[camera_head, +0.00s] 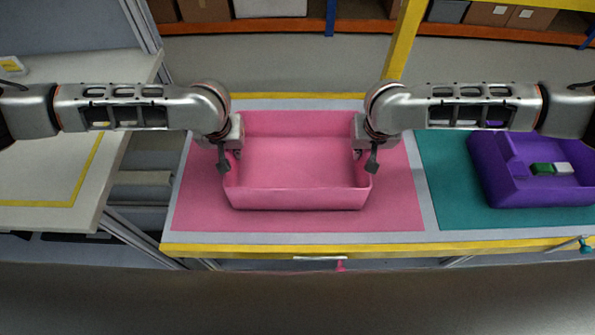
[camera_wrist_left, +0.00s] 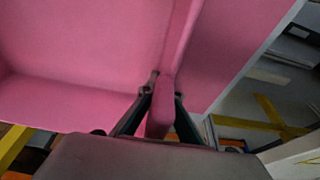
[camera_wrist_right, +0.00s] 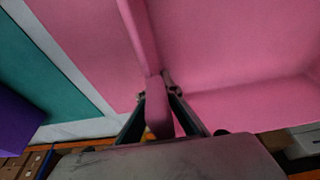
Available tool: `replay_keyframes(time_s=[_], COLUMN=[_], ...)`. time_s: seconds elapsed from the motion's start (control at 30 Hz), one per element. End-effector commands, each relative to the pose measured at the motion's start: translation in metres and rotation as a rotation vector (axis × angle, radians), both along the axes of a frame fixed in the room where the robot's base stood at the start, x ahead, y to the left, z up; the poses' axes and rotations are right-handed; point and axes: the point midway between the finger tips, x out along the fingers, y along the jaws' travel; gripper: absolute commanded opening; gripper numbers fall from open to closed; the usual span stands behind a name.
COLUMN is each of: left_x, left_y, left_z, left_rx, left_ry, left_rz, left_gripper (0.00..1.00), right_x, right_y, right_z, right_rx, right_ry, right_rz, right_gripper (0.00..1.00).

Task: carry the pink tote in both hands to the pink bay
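The pink tote (camera_head: 297,197) is upright, empty and over the middle of the pink bay (camera_head: 400,210). It looks set down on the pink mat, though a small gap beneath it cannot be ruled out. My left gripper (camera_head: 229,160) is at the tote's left wall; in the left wrist view its fingers (camera_wrist_left: 163,92) close on both sides of that wall. My right gripper (camera_head: 367,160) is at the right wall, and the right wrist view shows its fingers (camera_wrist_right: 155,95) pinching it from both sides. The tote's back corners are partly hidden by my wrists.
To the right, a purple tote (camera_head: 500,188) with a green and a white item stands on a teal mat (camera_head: 450,208). A pale table (camera_head: 40,190) with yellow tape is at the left, across a gap. A yellow post (camera_head: 405,40) and shelves with boxes stand behind.

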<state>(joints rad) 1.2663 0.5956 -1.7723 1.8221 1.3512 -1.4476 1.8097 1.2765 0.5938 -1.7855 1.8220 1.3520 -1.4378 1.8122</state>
Motion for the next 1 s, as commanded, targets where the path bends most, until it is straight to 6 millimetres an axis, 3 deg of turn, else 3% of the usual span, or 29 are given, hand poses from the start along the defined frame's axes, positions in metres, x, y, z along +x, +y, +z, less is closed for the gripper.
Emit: replay_keyframes(time_s=[0.17,0.23,0.27,0.8,1.0], left_x=[0.001,0.001,0.001,0.0,-0.005], left_y=[0.005,0.005,0.005,0.001,0.0], left_z=[-0.011,-0.01,-0.01,-0.008,0.013], left_rx=[0.01,0.01,0.01,0.001,-0.001], left_ry=[0.0,-0.001,-0.001,0.0,-0.003], left_rz=[0.006,0.006,0.006,0.001,0.0], left_gripper=[0.0,0.19,0.21,0.21,0.21], right_x=[0.001,0.001,0.001,0.0,0.0], right_y=[-0.005,-0.005,-0.005,-0.001,0.0], right_z=[-0.011,-0.01,-0.01,-0.009,-0.009], right_rx=[-0.01,-0.01,-0.009,-0.002,-0.001], right_ry=[-0.001,-0.001,-0.001,0.0,0.0], right_rz=[-0.005,-0.005,-0.005,-0.001,0.0], right_gripper=[0.0,0.19,0.21,0.21,0.21])
